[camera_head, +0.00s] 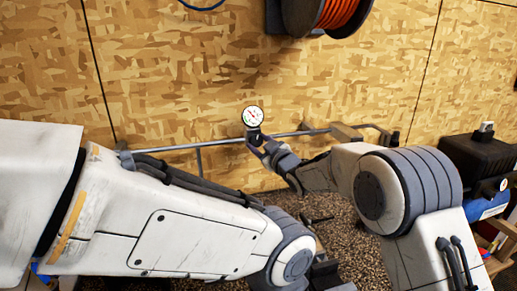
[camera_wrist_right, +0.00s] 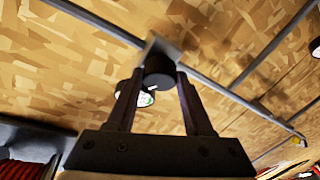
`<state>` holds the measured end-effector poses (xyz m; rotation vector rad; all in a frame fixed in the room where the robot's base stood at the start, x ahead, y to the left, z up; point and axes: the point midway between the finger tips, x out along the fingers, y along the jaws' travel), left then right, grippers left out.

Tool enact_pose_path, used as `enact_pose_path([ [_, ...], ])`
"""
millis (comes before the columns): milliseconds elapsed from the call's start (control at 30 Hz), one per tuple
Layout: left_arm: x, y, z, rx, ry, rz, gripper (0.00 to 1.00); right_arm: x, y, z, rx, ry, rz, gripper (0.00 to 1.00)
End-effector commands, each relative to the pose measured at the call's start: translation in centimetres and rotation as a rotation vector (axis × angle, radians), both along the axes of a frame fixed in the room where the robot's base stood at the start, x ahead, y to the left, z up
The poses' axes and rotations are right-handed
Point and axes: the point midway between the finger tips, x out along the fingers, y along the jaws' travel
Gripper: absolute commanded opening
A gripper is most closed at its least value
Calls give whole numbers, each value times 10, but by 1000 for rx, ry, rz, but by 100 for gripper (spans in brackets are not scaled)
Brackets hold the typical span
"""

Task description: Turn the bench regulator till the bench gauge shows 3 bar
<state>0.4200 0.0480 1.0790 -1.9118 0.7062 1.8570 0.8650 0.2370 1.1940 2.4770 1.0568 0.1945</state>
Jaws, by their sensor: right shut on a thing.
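The bench gauge (camera_head: 253,116) is a small round white dial with a dark rim, in front of the wooden wall. Its green and red marks show, but the pressure is too small to read. My right gripper (camera_head: 257,139) is just below the gauge. In the right wrist view its two fingers (camera_wrist_right: 165,82) are closed on the black cylindrical regulator knob (camera_wrist_right: 157,66). The gauge is partly hidden behind the left finger there, with a sliver of its face (camera_wrist_right: 146,99) showing.
A grey metal pipe (camera_head: 178,147) runs along the wall behind the arms. A reel of orange hose (camera_head: 337,12) hangs at the top. A black and blue machine (camera_head: 480,160) stands at the right. A dark object (camera_head: 317,220) lies on the speckled surface (camera_head: 340,215).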

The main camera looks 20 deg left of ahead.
Motion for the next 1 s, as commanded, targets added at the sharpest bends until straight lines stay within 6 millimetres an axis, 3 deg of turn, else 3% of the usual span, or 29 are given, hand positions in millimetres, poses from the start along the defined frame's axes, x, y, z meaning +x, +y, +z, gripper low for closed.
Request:
enact_pose_path([
  [400,0,0,11,0,0,0,50,1,-1,3,-178,-119,108,0],
  [1000,0,0,13,0,0,0,50,1,-1,2,-215,-146,131,0],
])
